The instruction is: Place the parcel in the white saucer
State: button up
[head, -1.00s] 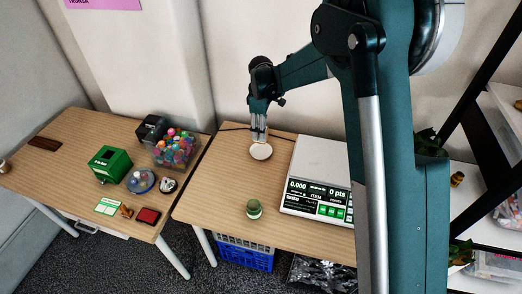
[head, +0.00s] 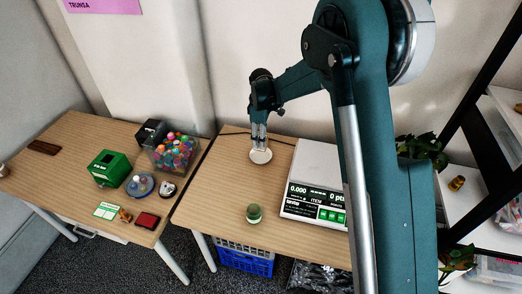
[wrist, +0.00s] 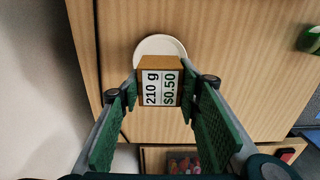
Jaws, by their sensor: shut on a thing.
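The parcel is a small brown box (wrist: 160,64) with a white label reading "210 g $0.50". My gripper (wrist: 158,90) is shut on it, one green-padded finger on each side, in the wrist view. The white saucer (wrist: 158,42) shows beyond the parcel, partly covered by it. In the head view, the saucer (head: 261,157) lies on the right-hand wooden table, and my gripper (head: 259,146) points down just over its back part. The parcel cannot be made out clearly there. I cannot tell whether the parcel touches the saucer.
A white scale (head: 316,205) stands right of the saucer, and a green round jar (head: 254,213) sits nearer the front edge. The left table (head: 75,178) holds a green box (head: 111,168) and a bin of colourful items (head: 174,152). Wood around the saucer's front and left is clear.

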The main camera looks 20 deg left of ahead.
jog(key=shift+f, duration=1.1)
jog(key=shift+f+b, duration=0.45)
jog(key=shift+f, duration=1.45)
jog(key=shift+f, duration=0.1)
jog(key=o, duration=1)
notch_tip(320, 180, up, 12)
jog(key=shift+r+p, duration=0.15)
jog(key=shift+p, duration=0.7)
